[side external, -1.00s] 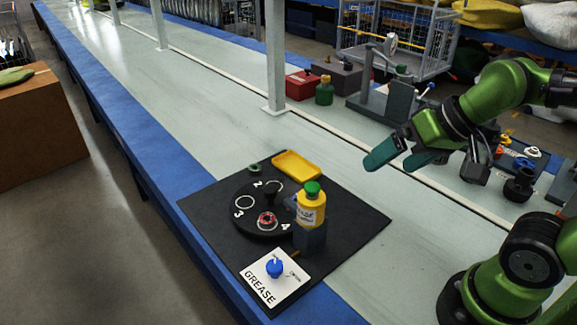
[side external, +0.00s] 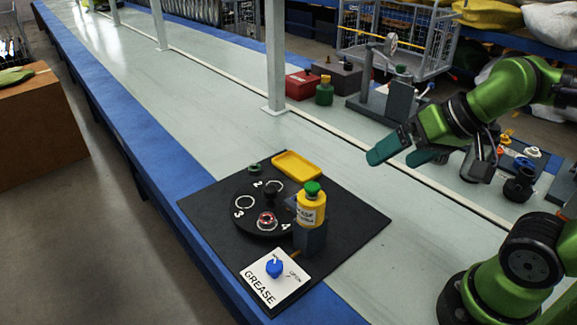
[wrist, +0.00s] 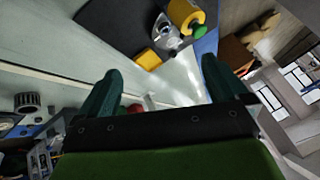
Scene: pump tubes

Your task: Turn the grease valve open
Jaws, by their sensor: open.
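The grease valve (side external: 275,268) is a blue knob on a white plate marked GREASE (side external: 286,289), at the front corner of a black mat (side external: 352,219). A yellow bottle with a green cap (side external: 311,208) stands upright just behind it in a dark holder (side external: 309,239); the bottle also shows in the wrist view (wrist: 187,14). My gripper (side external: 397,156) is open and empty, in the air right of and behind the mat, well apart from the valve. In the wrist view its two teal fingers (wrist: 155,90) are spread. I cannot make out the valve in the wrist view.
A black numbered turntable (side external: 248,220) and a yellow tray (side external: 297,165) share the mat. A grey post (side external: 275,60), a red box (side external: 302,85) and a green bottle (side external: 324,91) stand behind. The pale bench left of the mat is clear.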

